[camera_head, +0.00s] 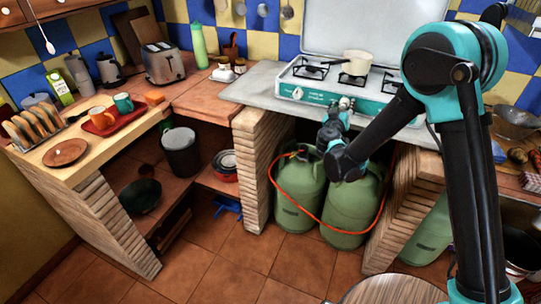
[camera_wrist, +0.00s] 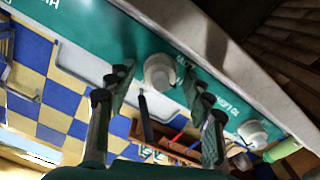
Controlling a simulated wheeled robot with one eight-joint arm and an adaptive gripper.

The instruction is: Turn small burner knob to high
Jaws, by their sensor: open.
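The stove's teal front panel (camera_head: 316,98) carries white knobs and white lettering too small to read surely. One white knob (camera_wrist: 158,72) sits in the wrist view between the fingertips of my gripper (camera_wrist: 158,80). The fingers are apart, one on each side of it; I cannot tell whether they touch it. A second white knob (camera_wrist: 252,133) is to the right in the wrist view, outside the fingers. It shows at the panel's left end in the head view (camera_head: 297,93). My gripper (camera_head: 345,104) hides the middle of the panel there. I cannot tell which knob is the small burner's.
A cream pan (camera_head: 357,63) stands on the stove top. Green gas cylinders (camera_head: 300,190) with an orange hose stand below, between brick supports (camera_head: 262,150). The left counter holds a toaster (camera_head: 163,62), a red tray and a bread rack. A round wooden top (camera_head: 388,290) is at the bottom.

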